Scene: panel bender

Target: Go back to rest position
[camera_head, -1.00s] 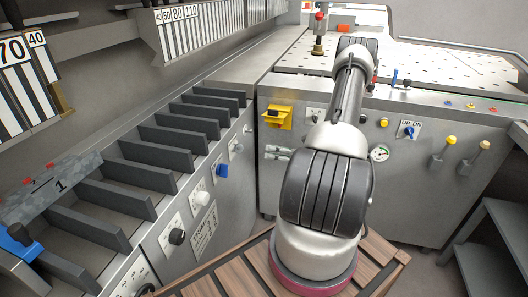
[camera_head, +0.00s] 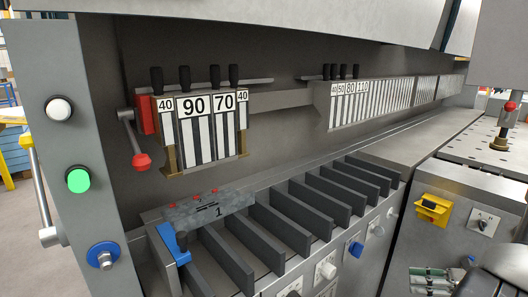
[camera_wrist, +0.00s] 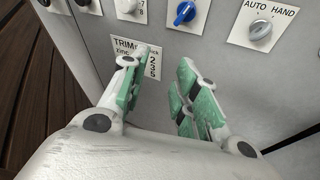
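My gripper (camera_wrist: 158,88) shows in the wrist view with its two green-padded fingers apart and nothing between them. It is in front of a grey machine panel, near a TRIM label plate (camera_wrist: 138,55). In the head view, part of my gripper (camera_head: 440,280) shows at the bottom right edge, below the yellow switch. The rest of my arm is mostly out of the head view.
The panel has a blue knob (camera_wrist: 185,13) and an AUTO HAND selector (camera_wrist: 260,29). Dark slotted dividers (camera_head: 285,230) line the bender's front. A red-handled lever (camera_head: 140,160) and a post with a green button (camera_head: 78,180) stand left. A perforated table (camera_head: 482,140) is right.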

